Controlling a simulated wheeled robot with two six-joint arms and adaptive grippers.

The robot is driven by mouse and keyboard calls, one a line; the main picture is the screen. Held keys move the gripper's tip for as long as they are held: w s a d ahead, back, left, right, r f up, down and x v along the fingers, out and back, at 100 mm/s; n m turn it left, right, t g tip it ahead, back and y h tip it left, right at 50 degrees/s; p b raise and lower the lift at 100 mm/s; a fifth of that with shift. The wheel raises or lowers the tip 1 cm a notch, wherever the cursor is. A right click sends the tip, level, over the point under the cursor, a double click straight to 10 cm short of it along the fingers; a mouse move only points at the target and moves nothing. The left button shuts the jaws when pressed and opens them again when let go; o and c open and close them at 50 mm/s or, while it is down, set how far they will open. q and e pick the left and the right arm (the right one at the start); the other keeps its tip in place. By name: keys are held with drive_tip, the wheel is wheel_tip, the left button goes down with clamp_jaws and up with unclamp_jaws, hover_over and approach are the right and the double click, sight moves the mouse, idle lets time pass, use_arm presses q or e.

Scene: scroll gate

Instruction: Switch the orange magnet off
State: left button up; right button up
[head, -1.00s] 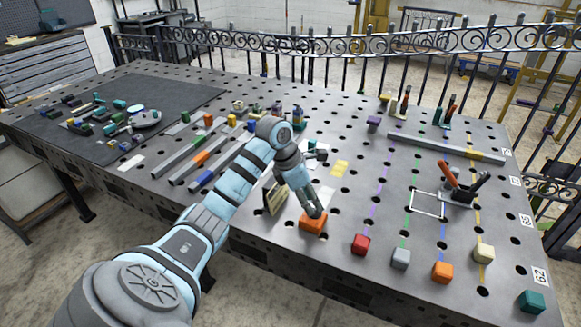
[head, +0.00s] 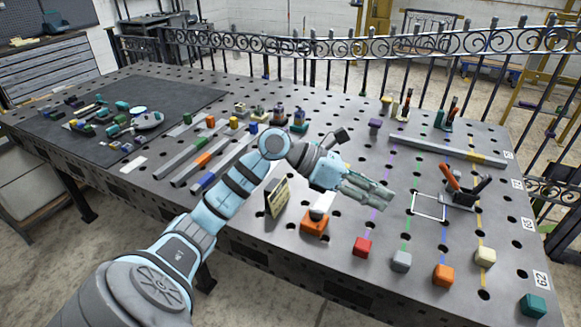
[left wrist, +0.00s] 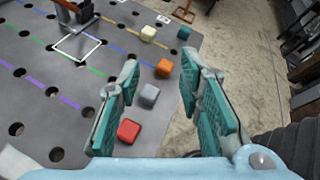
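The orange magnet (head: 314,227) is a block near the front edge of the table, just right of a small upright sign (head: 277,198). A pale part (head: 321,205) shows at its top; I cannot tell how its switch is set. My left gripper (head: 368,192) is above the table, to the right of the magnet and apart from it. In the left wrist view its two teal-padded fingers (left wrist: 157,88) are spread with nothing between them. The magnet does not show in that view. My right gripper is not in view.
Red (head: 362,247), grey (head: 401,261), orange (head: 443,275) and cream (head: 485,257) cubes stand along the front right. A toggle clamp (head: 463,190) stands beside a white square outline (head: 429,206). Grey bars (head: 205,160) lie left of my arm.

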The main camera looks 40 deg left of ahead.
use_arm(q)
drive_tip(key=d+r+n+t+h, duration=0.3)
drive_tip(key=r+n+t, duration=0.5)
drive_tip(key=n+t, duration=0.25)
drive_tip(key=s+a+f+n+t+y, duration=0.1)
drive_tip(key=a+f+n+y, duration=0.4)
drive_tip(key=n+y, duration=0.45)
drive_tip(key=s+a+f+n+t+y, duration=0.1)
drive_tip(key=a+f+n+y, duration=0.5)
drive_tip(key=n, duration=0.7)
drive_tip(key=s+d+f+n+g+b, duration=0.1)
drive_tip(key=s+f+n+g+b, duration=0.1)
drive_tip(key=f, duration=1)
drive_tip(key=s+d+f+n+g+b, duration=0.1)
drive_tip(key=s+f+n+g+b, duration=0.2)
drive_tip(key=s+f+g, duration=0.4)
drive_tip(key=s+f+n+g+b, duration=0.2)
drive_tip(key=s+f, duration=0.5)
drive_tip(key=f, duration=1)
drive_tip(key=n+g, duration=0.1)
drive_tip(key=g, duration=0.1)
drive_tip(key=shift+s+d+n+g, duration=0.2)
drive_tip(key=shift+d+n+g, duration=0.15)
drive_tip(key=shift+d+n, duration=0.05)
